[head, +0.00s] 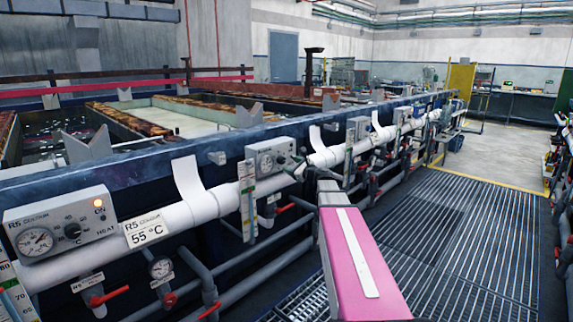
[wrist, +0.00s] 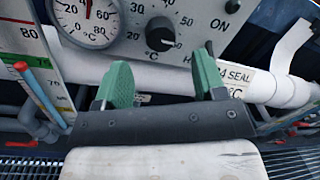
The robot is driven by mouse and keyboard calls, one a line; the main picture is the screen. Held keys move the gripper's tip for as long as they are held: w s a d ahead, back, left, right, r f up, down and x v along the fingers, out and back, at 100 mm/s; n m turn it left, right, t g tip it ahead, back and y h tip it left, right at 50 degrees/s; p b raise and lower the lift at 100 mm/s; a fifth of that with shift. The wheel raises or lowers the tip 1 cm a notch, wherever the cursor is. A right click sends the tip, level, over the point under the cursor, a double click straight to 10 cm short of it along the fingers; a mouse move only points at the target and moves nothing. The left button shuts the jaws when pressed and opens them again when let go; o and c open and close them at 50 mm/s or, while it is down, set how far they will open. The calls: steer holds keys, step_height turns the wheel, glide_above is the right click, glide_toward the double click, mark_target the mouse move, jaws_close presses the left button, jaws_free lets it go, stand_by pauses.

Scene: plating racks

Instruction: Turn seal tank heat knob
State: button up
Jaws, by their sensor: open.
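A label on the pipe below, at right, reads "SEAL" (wrist: 240,77). My gripper (wrist: 162,65) has two green fingers spread apart with nothing between them. The knob shows between and beyond the fingertips in the wrist view, and no finger appears to touch it. In the head view my arm reaches toward a grey control box (head: 271,157) on the tank side. Its knob is too small there to read.
A temperature dial (wrist: 88,15) sits left of the knob. A thermometer strip with a red-tipped handle (wrist: 42,95) stands further left. A white pipe (head: 190,209) runs below the boxes. A nearer R5 COLOUR box (head: 62,225) has its own knob. The grated walkway (head: 470,235) is clear.

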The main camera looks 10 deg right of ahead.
steer(key=v, duration=0.5)
steer(key=shift+s, duration=0.1)
